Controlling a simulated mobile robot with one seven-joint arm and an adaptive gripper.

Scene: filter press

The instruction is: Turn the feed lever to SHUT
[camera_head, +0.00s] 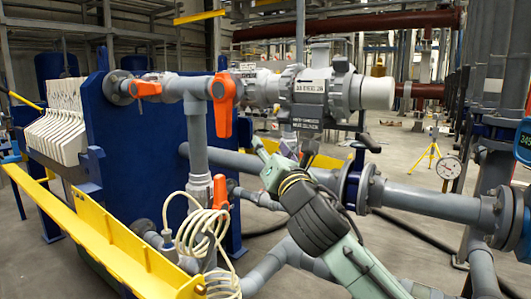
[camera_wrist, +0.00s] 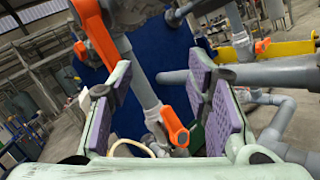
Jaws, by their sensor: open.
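Three orange valve levers show in the head view, and I cannot tell from the labels which is the feed lever. One lever (camera_head: 222,108) hangs down from the grey pipework, one (camera_head: 147,89) points left, and a lower one (camera_head: 220,192) stands upright on the vertical pipe. My gripper (camera_head: 287,158) is open and empty, to the right of these levers and below the labelled valve body. In the wrist view an orange lever (camera_wrist: 174,126) shows between the purple-padded fingers of my gripper (camera_wrist: 160,105), apart from them. A larger orange lever (camera_wrist: 97,30) is at upper left.
A blue plate (camera_head: 140,150) stands behind the pipes. A coiled cream hose (camera_head: 203,232) hangs on the lower pipework. A yellow rail (camera_head: 100,240) runs at the left. A grey flanged pipe (camera_head: 430,203) crosses at right, and a dial gauge (camera_head: 449,168) is near it.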

